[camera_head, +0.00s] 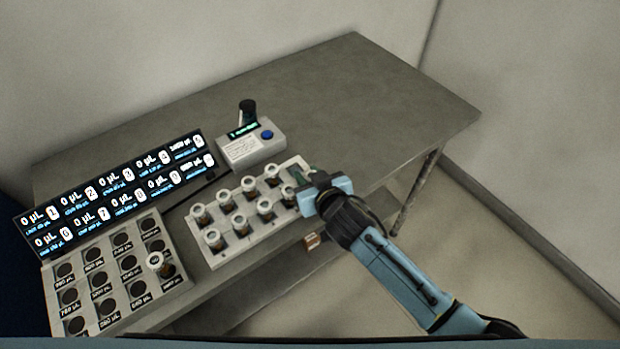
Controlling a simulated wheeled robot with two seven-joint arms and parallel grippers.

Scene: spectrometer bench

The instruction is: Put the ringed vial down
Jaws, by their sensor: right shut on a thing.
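My right gripper (306,188) is at the right end of the pale vial rack (218,258), with its fingers low over the rack's last places. It is shut on a vial, which the fingers mostly hide. I cannot make out a ring on that vial, or whether it touches the rack. Several white-capped vials stand upright in two rows in the rack, one of them (288,191) just left of the fingers. My left gripper is not in view.
A grey block (105,262) with labelled round holes stands at the left, with one white-capped vial (155,261) on it. Behind are a dark display panel (117,193) and a small instrument (252,148) with a blue button. The table's (345,95) back right is clear.

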